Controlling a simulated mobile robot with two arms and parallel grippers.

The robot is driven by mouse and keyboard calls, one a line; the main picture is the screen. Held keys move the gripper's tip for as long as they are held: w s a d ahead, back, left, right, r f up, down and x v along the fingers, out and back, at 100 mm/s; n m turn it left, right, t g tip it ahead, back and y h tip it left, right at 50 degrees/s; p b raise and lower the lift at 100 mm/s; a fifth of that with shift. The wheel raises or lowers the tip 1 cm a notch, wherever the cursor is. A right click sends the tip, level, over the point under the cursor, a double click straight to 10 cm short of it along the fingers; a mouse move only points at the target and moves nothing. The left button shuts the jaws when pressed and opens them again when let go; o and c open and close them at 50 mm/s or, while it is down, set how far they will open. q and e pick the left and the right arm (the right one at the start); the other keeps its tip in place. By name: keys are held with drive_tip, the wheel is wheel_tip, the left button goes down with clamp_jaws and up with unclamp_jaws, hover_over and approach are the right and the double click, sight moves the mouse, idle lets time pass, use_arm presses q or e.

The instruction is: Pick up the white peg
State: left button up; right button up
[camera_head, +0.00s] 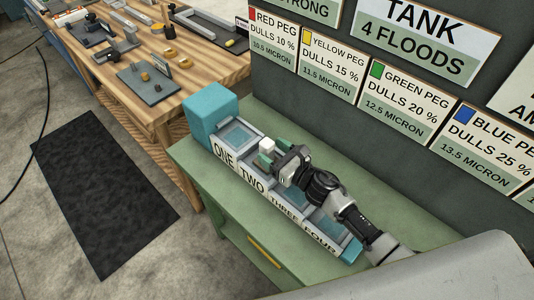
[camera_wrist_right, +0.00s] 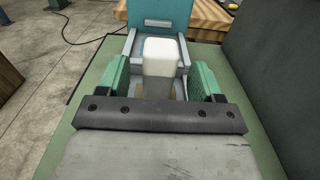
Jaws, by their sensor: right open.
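The white peg (camera_head: 267,145) stands upright at the compartment marked TWO of the labelled rack (camera_head: 225,152) in the head view. In the right wrist view the white peg (camera_wrist_right: 158,65) shows as a pale block rising between the jaws. My right gripper (camera_head: 277,157) is open, with its green fingers on either side of the peg; it also shows in the right wrist view (camera_wrist_right: 160,82). Whether the fingers touch the peg cannot be told. The peg's lower part is partly hidden by the gripper. My left gripper is not in view.
A teal block (camera_head: 210,108) stands at the rack's left end. The rack sits on a green table (camera_head: 190,160) against a dark wall with signs. A wooden workbench (camera_head: 185,72) with tools and a black floor mat (camera_head: 100,195) are to the left.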

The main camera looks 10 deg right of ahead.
sight(262, 144)
drive_tip(key=x, duration=0.4)
drive_tip(key=shift+w+a, duration=0.1)
drive_tip(key=shift+w, duration=0.05)
drive_tip(key=shift+c, duration=0.6)
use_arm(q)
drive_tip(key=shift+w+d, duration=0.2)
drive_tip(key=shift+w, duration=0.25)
use_arm(e)
drive_tip(key=c, duration=1.1)
